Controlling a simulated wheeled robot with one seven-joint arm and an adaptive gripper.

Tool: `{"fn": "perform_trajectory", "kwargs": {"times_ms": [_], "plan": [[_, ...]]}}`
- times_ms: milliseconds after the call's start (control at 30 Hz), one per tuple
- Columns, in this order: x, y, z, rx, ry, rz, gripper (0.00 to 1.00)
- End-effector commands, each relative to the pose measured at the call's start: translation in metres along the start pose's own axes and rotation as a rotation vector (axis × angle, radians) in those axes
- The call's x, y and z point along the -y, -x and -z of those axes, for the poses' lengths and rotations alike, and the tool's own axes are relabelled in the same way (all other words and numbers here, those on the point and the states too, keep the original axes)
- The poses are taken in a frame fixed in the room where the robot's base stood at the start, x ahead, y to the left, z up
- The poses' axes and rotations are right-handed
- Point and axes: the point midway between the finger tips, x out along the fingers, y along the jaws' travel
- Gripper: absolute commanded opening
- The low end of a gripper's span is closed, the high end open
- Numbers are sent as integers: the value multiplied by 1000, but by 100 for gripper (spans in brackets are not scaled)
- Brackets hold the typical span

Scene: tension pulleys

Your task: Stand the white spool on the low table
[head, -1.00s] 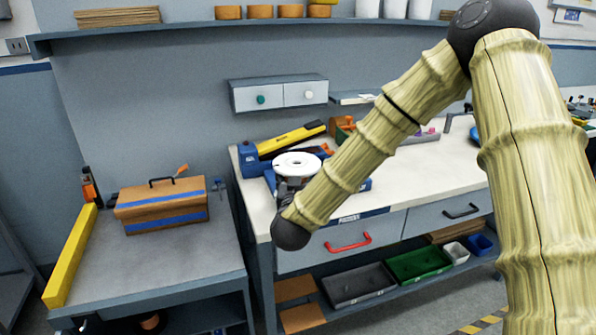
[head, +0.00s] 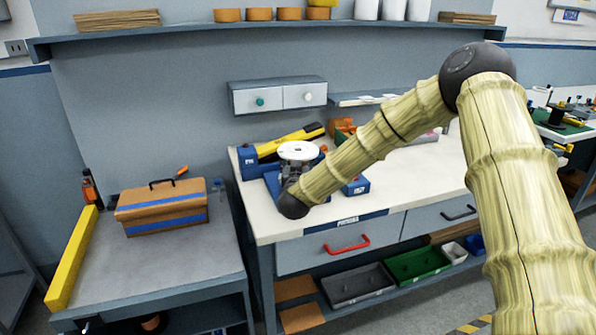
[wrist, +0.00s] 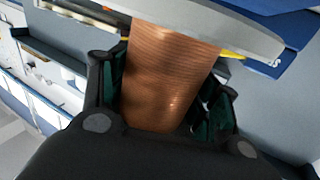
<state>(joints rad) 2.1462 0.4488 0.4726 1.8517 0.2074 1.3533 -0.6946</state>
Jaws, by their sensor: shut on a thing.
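The white spool (head: 299,151) shows its round white top flange in the head view, roughly level, at the left end of the tall workbench. In the wrist view its copper-coloured winding (wrist: 170,70) sits between the dark fingers, with a pale flange across the top. My gripper (head: 292,176) is shut on the spool from the near side; my wrist partly hides it in the head view. Whether the spool's lower end touches anything is hidden. The low table (head: 190,270), with a grey top, stands to the left of the workbench.
A brown toolbox (head: 162,208) with blue bands and a long yellow bar (head: 72,258) occupy the low table's back and left edge. Its front and right are clear. A blue-and-yellow tool (head: 290,141) lies behind the spool on the workbench (head: 262,222).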

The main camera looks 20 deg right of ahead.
Motion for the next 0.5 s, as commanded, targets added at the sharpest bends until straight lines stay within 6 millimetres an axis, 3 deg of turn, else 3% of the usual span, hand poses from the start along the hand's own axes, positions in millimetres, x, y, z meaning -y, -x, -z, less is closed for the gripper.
{"fn": "perform_trajectory", "kwargs": {"times_ms": [300, 500], "plan": [[0, 0, -26, 0, -1, -1, 14], [0, 0, -31, -3, -2, 0, 14]]}}
